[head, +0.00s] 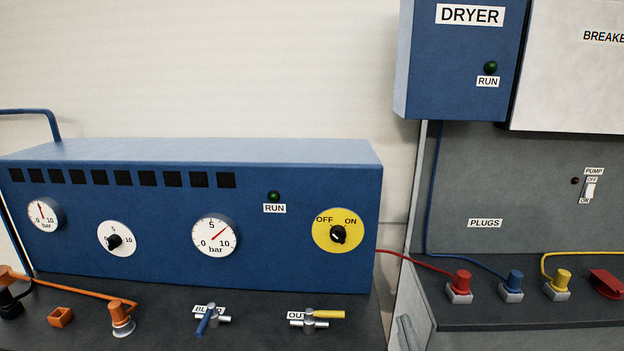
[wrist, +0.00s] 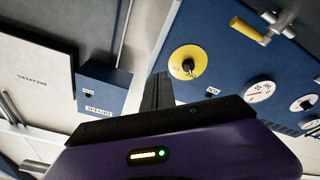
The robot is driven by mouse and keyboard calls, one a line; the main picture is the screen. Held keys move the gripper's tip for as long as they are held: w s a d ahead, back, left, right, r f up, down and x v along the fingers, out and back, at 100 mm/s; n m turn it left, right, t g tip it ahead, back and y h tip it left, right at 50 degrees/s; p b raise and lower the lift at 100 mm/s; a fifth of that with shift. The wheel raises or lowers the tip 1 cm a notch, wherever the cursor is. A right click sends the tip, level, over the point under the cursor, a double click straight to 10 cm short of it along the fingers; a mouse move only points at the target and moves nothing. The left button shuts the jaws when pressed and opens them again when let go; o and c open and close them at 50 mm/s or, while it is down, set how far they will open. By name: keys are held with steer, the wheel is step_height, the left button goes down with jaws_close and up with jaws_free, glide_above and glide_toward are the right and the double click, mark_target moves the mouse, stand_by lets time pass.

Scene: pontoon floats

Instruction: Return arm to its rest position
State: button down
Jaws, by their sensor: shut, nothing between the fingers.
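My gripper (wrist: 157,92) shows only in the wrist view, as dark fingers beyond a purple body with a small lit display. The fingers are together with nothing between them. They appear in front of the blue compressor unit (wrist: 228,77), close to the yellow OFF/ON dial (wrist: 188,62) in the picture; I see no contact. The wrist picture is turned over, with lettering inverted. The arm and gripper do not show in the head view, so the arm's whole pose is hidden.
In the head view, the blue unit (head: 180,270) has gauges and a yellow dial (head: 338,231). A blue-handled valve (head: 208,319) and a yellow-handled valve (head: 316,318) stand before it. Right are the DRYER box (head: 455,80), pump switch (head: 590,190) and coloured plugs, including red (head: 461,281).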

steer(key=s+f+m+g+b, duration=0.1)
steer(key=s+f+m+b, duration=0.1)
steer(key=s, duration=1.3)
steer(key=s+d+f+m+g+b, duration=0.1)
steer(key=s+f+m+g+b, duration=0.1)
steer(key=s, duration=1.3)
steer(key=s+f+m+g+b, duration=0.2)
steer(key=s+f, duration=0.3)
steer(key=s, duration=1)
steer(key=shift+d+m, duration=0.2)
steer(key=shift+m, duration=0.5)
